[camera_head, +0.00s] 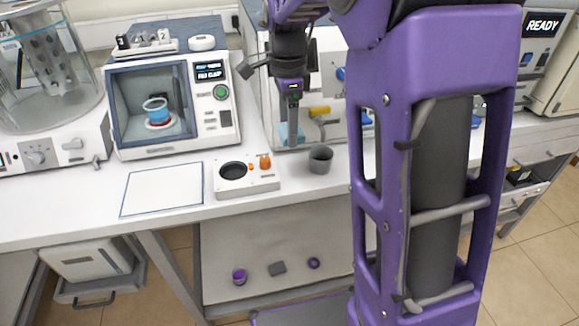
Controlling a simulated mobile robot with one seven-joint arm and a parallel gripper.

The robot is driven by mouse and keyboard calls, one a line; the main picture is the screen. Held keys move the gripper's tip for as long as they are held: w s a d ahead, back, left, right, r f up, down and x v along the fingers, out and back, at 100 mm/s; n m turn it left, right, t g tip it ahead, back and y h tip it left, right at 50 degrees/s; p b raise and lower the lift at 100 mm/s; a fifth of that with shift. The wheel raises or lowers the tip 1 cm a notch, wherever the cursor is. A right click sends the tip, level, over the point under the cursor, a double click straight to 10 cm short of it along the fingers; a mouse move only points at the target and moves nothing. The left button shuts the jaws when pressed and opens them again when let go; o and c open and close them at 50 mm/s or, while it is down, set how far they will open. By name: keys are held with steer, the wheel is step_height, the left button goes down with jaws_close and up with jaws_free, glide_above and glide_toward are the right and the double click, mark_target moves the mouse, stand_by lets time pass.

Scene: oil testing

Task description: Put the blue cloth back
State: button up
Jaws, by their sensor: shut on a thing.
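My gripper (292,118) points down at the back of the bench, in front of a white apparatus (340,85). It is shut on the blue cloth (284,135), a light blue piece just below the fingertips. The cloth is small in the view and partly covered by the fingers. I cannot tell whether it touches the surface under it.
A grey cup (320,159) stands just right and in front of my gripper, and a yellow-handled part (319,112) is behind it. A white unit with a dark round plate (233,171) and a blue-bordered white mat (162,189) lie left. My purple column hides the right side.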

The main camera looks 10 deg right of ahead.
mark_target(289, 174)
step_height(289, 174, down, 11)
steer(key=shift+r+b, duration=0.1)
steer(key=shift+b, duration=0.65)
steer(key=shift+f, duration=0.2)
steer(key=o, duration=1.1)
step_height(289, 174, up, 12)
steer(key=shift+r+p, duration=0.2)
steer(key=shift+p, duration=0.8)
